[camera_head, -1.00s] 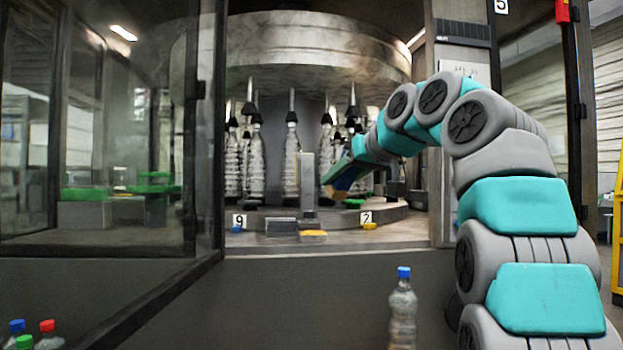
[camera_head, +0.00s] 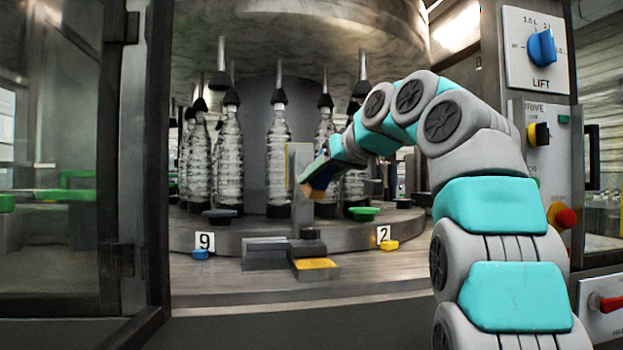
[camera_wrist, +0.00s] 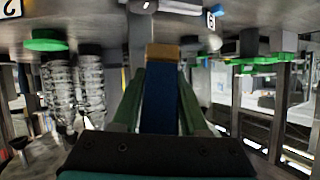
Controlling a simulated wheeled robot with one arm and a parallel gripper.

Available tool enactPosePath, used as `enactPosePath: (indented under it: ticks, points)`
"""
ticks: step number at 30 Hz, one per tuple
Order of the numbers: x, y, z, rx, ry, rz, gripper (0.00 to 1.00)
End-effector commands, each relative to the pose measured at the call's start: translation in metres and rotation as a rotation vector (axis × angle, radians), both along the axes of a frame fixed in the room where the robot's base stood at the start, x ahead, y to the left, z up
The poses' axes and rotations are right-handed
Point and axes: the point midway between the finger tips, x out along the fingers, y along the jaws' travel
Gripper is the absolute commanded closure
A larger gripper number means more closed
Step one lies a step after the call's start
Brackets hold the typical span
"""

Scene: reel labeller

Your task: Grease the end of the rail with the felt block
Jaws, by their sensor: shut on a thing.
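My gripper (camera_head: 333,165) is shut on the felt block (camera_head: 321,179), which has a dark blue body and a tan end pointing down and left. In the wrist view the felt block (camera_wrist: 160,95) lies between the green fingers (camera_wrist: 158,115), tan end outward. In the head view the tan end appears beside an upright grey post (camera_head: 300,170); I cannot tell whether they touch. Low grey bars (camera_head: 267,252) stand at the front of the machine, by a yellow-topped piece (camera_head: 315,264). I cannot tell which part is the rail.
Several clear bottles (camera_head: 279,155) stand on the round machine table (camera_head: 235,235) under a large metal drum (camera_head: 290,35). A door frame (camera_head: 140,170) borders the opening on the left. A control panel with a blue LIFT knob (camera_head: 541,48) is on the right.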

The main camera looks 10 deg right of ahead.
Motion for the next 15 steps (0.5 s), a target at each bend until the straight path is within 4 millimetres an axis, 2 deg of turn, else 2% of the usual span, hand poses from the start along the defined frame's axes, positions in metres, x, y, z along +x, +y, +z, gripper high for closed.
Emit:
enactPosePath:
  ticks: [8, 15]
  points:
    - [-0.001, 0.0, -0.016, 0.001, -0.002, 0.0, 1.0]
    - [0.0, -0.001, -0.045, 0.001, 0.003, -0.001, 1.0]
